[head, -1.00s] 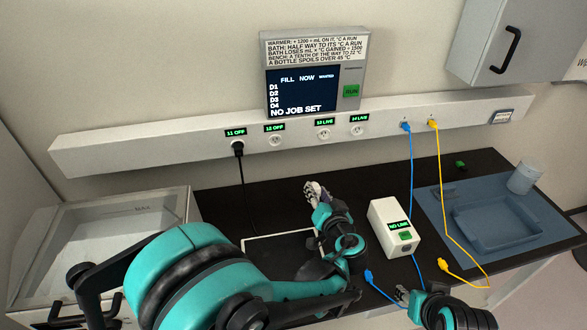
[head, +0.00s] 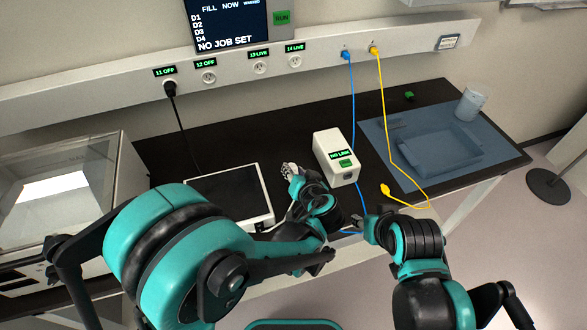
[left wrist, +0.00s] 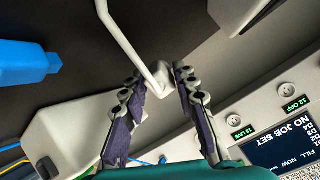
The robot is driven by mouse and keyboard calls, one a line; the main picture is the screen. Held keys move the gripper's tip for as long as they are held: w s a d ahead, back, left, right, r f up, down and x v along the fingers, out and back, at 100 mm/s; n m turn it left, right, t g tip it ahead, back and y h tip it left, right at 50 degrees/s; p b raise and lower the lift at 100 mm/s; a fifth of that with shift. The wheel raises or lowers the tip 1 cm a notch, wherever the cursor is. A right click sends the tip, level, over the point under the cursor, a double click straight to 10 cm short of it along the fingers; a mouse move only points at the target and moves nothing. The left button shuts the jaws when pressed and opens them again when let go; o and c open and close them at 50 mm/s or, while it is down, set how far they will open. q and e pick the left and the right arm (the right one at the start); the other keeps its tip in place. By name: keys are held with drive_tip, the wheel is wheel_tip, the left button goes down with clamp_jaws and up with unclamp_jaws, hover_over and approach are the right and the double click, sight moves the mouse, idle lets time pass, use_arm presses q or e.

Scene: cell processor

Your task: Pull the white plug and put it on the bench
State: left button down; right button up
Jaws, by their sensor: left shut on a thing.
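The white plug (left wrist: 164,76) is between the two fingers of my left gripper (left wrist: 160,92) in the left wrist view, with a white cord running up and left from it. My left gripper is shut on it and also shows in the head view (head: 291,170), just left of the white NO LINK box, over the dark bench (head: 255,130). The plug is too small to make out in the head view. My right gripper (head: 364,224) is near the bench's front edge, beside the blue cable; its fingers are too small to read.
A black plug (head: 170,88) is in socket 11; sockets 12 (head: 208,77), 13 (head: 260,68) and 14 (head: 295,62) are empty. The NO LINK box (head: 334,152), a flat black-topped device (head: 228,190) and a blue mat with tray (head: 450,178) occupy the bench. Its back middle is clear.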

use_arm(q)
drive_tip(key=shift+f+b, duration=0.35)
drive_tip(key=shift+f, duration=0.45)
drive_tip(key=c, duration=1.1)
unclamp_jaws()
drive_tip(key=v, duration=1.2)
